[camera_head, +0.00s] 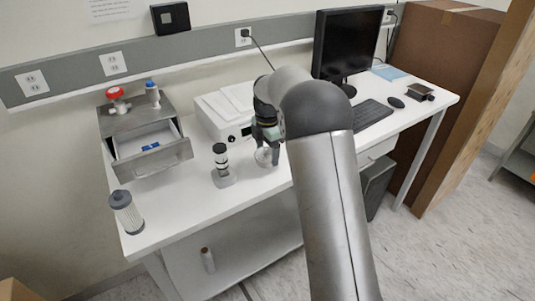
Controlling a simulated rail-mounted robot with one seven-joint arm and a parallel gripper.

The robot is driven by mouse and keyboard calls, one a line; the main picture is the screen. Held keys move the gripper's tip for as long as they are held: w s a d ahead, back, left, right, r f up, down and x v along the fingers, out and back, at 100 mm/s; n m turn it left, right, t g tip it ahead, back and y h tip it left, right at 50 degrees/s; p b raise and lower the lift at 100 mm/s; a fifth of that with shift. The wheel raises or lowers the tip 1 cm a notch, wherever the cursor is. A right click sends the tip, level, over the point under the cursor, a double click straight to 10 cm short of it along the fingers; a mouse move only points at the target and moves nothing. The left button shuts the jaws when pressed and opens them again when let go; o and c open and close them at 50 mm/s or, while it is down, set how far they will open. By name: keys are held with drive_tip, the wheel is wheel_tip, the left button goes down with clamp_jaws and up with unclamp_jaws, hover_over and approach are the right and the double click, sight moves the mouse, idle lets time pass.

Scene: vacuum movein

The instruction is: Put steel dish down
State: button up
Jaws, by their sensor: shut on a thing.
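The steel dish (264,156) is a small round shiny thing near the middle of the white table (188,217). My gripper (268,145) points down and is shut on the dish. The dish looks tilted, with its round face toward the camera. I cannot tell whether it touches the table. My arm hides the table just to the right of the gripper.
A black and white cylinder on a grey base (222,170) stands close left of the dish. A white device (222,112) is behind. An open-drawer metal box (140,130) and grey filter (126,212) stand left; monitor (347,45) and keyboard (371,113) stand right. The front-left tabletop is clear.

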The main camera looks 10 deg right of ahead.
sight(267, 158)
drive_tip(key=shift+f, duration=0.95)
drive_tip(key=shift+f, duration=0.1)
drive_tip(key=shift+f, duration=0.15)
drive_tip(key=o, duration=1)
